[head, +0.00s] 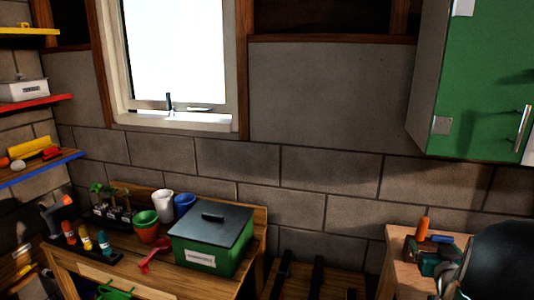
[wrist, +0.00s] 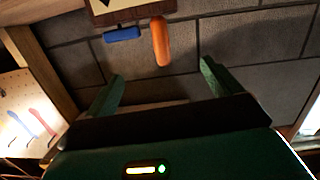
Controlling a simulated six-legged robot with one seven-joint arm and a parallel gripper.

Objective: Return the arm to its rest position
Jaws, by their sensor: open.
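My gripper (wrist: 161,70) shows in the wrist view as two green fingers rising from a dark crosspiece and a green body. The fingers stand wide apart, with nothing held between them. An orange handle (wrist: 161,42) and a blue piece (wrist: 122,33) appear beyond the fingertips, apart from them. In the head view, an orange handle (head: 423,228) stands on the wooden bench at right, with a green and dark shape (head: 435,261) just in front. I cannot tell whether that shape is my gripper or a tool on the bench.
A wooden bench (head: 399,244) stands at right below a green cabinet (head: 478,75). Shelves line the left wall. The block wall between is bare.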

